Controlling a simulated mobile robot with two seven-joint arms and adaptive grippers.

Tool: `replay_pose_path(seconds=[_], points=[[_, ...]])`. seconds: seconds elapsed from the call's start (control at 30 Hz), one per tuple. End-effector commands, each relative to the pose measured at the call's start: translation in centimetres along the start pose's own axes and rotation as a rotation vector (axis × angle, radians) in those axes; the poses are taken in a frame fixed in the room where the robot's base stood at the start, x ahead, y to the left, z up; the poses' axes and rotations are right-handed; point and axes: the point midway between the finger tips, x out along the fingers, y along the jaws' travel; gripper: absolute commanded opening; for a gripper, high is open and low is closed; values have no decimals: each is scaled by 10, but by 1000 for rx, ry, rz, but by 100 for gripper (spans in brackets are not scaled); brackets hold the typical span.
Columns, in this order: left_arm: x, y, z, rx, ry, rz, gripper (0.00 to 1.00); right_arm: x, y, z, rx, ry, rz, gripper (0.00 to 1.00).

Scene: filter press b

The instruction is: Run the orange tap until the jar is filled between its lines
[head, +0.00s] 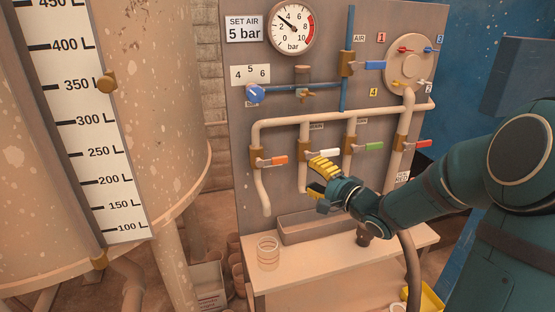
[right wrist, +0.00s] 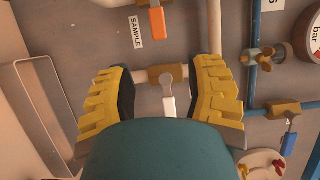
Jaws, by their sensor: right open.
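The orange tap (head: 279,160) is on the leftmost drop pipe, its lever lying across the pipe; it also shows at the top of the right wrist view (right wrist: 157,20). The clear jar (head: 268,253) stands upright on the bench below that pipe's open end. It looks empty, and no stream shows. Faint rings show on it, but its lines are too small to read. My right gripper (head: 314,175) is open and empty, right of and slightly below the orange tap. The white tap lever (right wrist: 169,106) appears between its yellow fingers; contact cannot be told. My left gripper is not in view.
Green (head: 374,146) and red (head: 423,143) taps sit farther right on the panel. A grey trough (head: 308,229) is at the back of the bench (head: 330,261). A large tank (head: 175,130) with a litre scale stands at left.

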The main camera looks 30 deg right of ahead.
Motion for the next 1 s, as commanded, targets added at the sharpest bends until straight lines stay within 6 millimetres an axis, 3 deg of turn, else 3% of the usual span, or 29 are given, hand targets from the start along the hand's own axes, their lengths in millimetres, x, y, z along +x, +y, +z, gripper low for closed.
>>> replay_pose_path(seconds=[0.6, 0.8, 1.0], points=[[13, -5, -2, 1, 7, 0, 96, 111, 1, 1, -1, -2, -1, 53], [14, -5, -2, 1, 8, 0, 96, 125, 1, 1, 1, 0, 0, 53], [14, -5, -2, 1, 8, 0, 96, 128, 0, 0, 0, 1, 0, 53]])
